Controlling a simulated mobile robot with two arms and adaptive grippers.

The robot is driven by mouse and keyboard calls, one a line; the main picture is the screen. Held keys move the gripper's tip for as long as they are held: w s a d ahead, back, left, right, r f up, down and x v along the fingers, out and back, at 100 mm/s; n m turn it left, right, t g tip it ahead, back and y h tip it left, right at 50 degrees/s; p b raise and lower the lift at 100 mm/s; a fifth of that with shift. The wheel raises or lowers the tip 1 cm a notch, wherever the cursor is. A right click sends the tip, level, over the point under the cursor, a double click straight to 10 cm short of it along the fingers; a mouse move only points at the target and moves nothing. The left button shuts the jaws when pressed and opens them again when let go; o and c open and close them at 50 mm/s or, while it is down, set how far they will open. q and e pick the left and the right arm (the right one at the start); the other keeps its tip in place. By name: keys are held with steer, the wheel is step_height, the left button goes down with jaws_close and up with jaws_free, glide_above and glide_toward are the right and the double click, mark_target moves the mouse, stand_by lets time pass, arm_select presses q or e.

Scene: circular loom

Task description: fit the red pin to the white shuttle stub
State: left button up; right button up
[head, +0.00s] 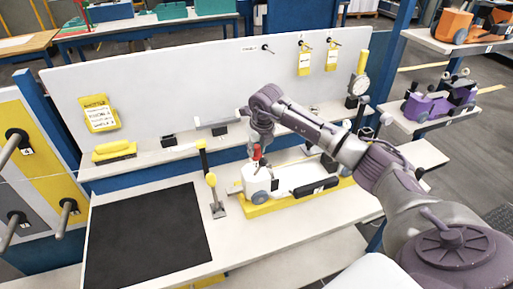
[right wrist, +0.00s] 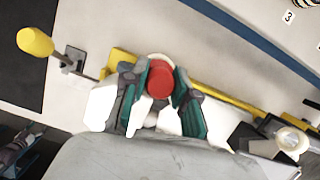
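The white shuttle (head: 257,180) lies on a yellow cradle (head: 290,203) on the bench, with dark wheels and a black right end. My right gripper (head: 258,150) is above the shuttle's left end, pointing down. The red pin (head: 257,153) is between its fingers; in the right wrist view the red pin (right wrist: 160,78) shows its round end between the teal-padded fingers, which close on its sides. White shows just around and below the pin, but I cannot tell whether the pin touches the stub, which the gripper largely hides. My left gripper is not in view.
A yellow-knobbed lever (head: 212,182) stands close to the shuttle's left. A black mat (head: 148,240) covers the bench at left. A white back panel (head: 220,80) and ledge rise behind. A yellow brush (head: 114,152) lies on the ledge. The bench front is clear.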

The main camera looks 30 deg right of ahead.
steer(key=o, duration=0.4)
steer(key=shift+o, duration=0.2)
steer(key=v, duration=1.2)
